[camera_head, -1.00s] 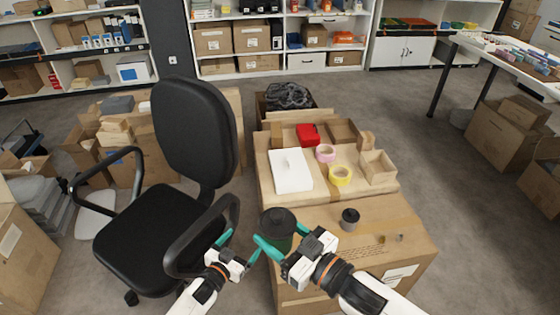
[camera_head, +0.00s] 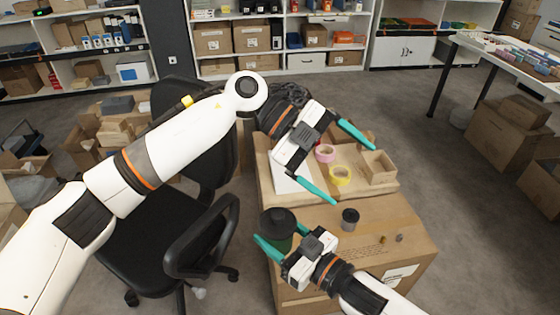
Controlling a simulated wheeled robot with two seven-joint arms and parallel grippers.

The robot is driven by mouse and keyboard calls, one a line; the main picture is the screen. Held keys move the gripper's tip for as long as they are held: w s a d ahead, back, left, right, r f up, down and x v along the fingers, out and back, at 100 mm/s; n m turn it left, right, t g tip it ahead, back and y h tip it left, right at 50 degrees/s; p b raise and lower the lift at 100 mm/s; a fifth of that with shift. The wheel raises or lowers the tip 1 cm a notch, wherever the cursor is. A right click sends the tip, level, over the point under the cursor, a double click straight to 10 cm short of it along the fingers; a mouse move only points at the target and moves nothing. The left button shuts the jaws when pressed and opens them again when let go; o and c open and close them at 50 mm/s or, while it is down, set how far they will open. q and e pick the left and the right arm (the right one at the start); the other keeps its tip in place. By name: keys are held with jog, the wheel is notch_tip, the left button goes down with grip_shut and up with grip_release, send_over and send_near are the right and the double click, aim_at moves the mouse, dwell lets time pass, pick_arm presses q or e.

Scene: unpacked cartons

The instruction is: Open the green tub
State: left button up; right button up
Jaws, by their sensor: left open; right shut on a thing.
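The green tub (camera_head: 280,243) stands near the left front edge of the large front carton, with its dark round lid (camera_head: 277,218) on top. My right gripper (camera_head: 279,233) is shut on the tub's body, one teal finger on each side. My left gripper (camera_head: 355,176) is open and empty. It hangs above the cartons, up and to the right of the tub and apart from it, with its fingers pointing right. My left arm crosses the view from the left.
A small dark jar (camera_head: 349,219) stands on the front carton (camera_head: 385,225). A black chair (camera_head: 150,245) stands left of the carton.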

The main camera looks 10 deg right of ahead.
pick_arm(q)
jog(key=s+a+t+y, duration=0.2)
jog(key=a+t+y, duration=0.1)
jog(key=a+y, duration=0.15)
jog(key=t+y, duration=0.4)
jog(key=y, duration=0.2)
send_near(280, 214)
jog(key=shift+n, duration=0.4)
notch_tip(280, 214, down, 10)
jog(key=shift+w+f, duration=0.1)
jog(key=shift+w, duration=0.05)
jog(key=shift+c, duration=0.5)
jog(key=shift+a, duration=0.1)
jog(key=c, duration=1.1)
jog(key=shift+r, duration=0.25)
jog(key=shift+r, duration=0.95)
